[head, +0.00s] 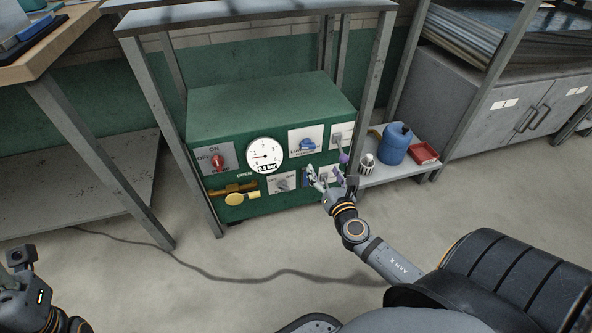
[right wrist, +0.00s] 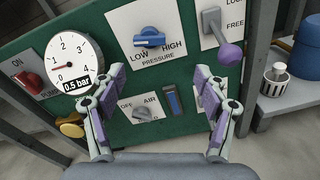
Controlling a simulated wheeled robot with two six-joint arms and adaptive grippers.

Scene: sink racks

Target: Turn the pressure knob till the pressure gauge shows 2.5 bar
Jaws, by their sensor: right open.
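The pressure knob (head: 306,144) is blue and sits on a white plate marked LOW, HIGH and PRESSURE on the green panel. In the right wrist view the knob (right wrist: 150,39) lies ahead of the fingertips, with its bar roughly level. The round white pressure gauge (head: 265,154) is left of it; its display reads 0.5 bar, also in the right wrist view (right wrist: 74,65). My right gripper (head: 328,178) is open and empty, in front of the panel, below and right of the knob and apart from it. My left gripper (head: 21,266) is at the lower left, far from the panel; its jaws are unclear.
Near the knob are a lever with a purple ball (right wrist: 229,56), a grey AIR switch (right wrist: 143,112), a red ON/OFF switch (head: 217,161) and a yellow valve handle (head: 242,198). A blue canister (head: 396,144) and red tray (head: 424,153) stand right. Rack posts flank the panel.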

